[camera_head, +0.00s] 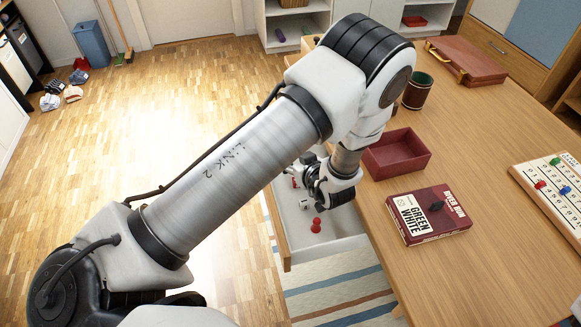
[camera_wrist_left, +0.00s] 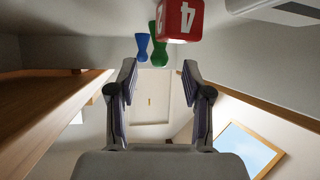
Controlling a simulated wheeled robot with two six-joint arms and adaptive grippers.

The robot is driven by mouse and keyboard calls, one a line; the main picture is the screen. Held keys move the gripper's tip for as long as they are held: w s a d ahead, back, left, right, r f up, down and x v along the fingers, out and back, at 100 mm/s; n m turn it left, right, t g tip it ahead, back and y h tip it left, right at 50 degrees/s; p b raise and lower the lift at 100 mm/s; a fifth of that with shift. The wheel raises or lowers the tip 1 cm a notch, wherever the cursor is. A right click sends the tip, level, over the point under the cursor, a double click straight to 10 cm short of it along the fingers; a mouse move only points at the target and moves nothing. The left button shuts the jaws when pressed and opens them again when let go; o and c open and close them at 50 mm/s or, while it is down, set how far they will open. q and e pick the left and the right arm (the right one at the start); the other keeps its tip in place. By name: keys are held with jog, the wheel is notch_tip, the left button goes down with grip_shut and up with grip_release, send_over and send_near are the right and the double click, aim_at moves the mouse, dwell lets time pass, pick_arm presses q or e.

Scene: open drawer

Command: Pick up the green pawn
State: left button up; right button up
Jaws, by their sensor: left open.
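In the left wrist view, the green pawn (camera_wrist_left: 158,50) is beyond the gap between the fingertips. A blue pawn (camera_wrist_left: 142,46) is just left of it, and a red die (camera_wrist_left: 181,20) with a white 4 is close on its right, partly overlapping it. My left gripper (camera_wrist_left: 159,68) is open with nothing between its fingers. In the head view, my left gripper (camera_head: 316,187) is low in the open drawer (camera_head: 332,247). The green pawn is not visible there, hidden behind my arm or gripper. My right gripper is not in view.
A red pawn (camera_head: 316,226) stands in the drawer nearer the camera, beside a small white object (camera_head: 304,204). The wooden table (camera_head: 470,130) borders the drawer on the right, with a dark red tray (camera_head: 398,170) and a red game box (camera_head: 415,228) near its edge.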

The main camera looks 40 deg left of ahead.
pick_arm(q)
jog(key=x, duration=0.3)
jog(key=shift+d, duration=0.1)
jog(key=c, duration=0.8)
jog(key=shift+c, duration=0.2)
